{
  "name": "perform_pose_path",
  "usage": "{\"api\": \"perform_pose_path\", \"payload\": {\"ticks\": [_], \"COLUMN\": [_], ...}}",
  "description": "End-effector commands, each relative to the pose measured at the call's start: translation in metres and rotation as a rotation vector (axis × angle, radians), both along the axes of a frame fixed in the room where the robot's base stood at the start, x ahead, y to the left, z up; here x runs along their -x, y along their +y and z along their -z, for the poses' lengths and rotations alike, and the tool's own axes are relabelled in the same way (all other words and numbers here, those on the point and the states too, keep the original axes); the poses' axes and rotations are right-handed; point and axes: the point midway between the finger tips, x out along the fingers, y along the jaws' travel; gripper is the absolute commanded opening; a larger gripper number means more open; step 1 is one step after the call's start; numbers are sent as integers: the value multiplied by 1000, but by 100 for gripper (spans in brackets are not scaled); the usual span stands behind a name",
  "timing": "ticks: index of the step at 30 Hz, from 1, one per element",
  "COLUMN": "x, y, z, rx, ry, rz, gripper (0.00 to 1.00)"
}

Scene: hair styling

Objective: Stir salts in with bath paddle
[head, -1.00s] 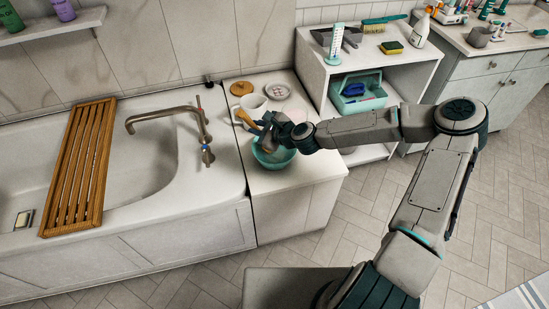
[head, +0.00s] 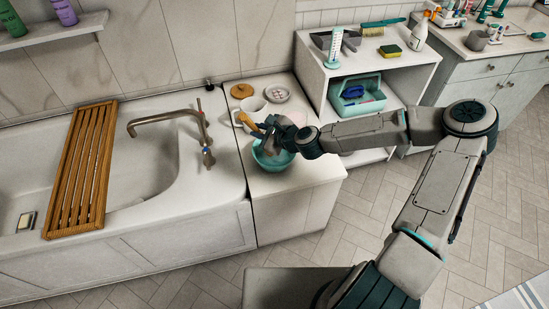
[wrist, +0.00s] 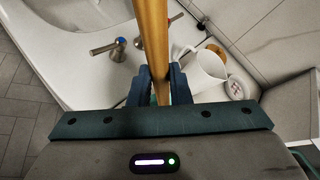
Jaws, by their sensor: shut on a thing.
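My gripper (head: 268,129) is shut on the wooden bath paddle (head: 249,123), just above the teal bowl. In the wrist view the paddle's handle (wrist: 152,40) runs up between the two fingers of my gripper (wrist: 160,85). The teal bowl (head: 270,163) stands on the white cabinet beside the tub. The paddle's lower end and most of the bowl's inside are hidden by my gripper, so I cannot tell how deep the paddle reaches or see any salts.
A white jug (head: 247,107), a round wooden lid (head: 241,91) and a soap dish (head: 278,93) stand behind the bowl. The tub tap (head: 190,120) is at the left. A shelf unit (head: 390,70) stands at the right.

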Motion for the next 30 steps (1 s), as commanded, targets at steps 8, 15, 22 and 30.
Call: {"api": "perform_pose_path", "payload": {"ticks": [8,15,22,30], "x": [0,0,0,0], "y": [0,0,0,0], "z": [-33,-57,-76,-75], "rx": [1,1,1,1], "ry": [-1,-1,-1,0], "rz": [0,0,-1,-1], "gripper": [0,0,0,0]}}
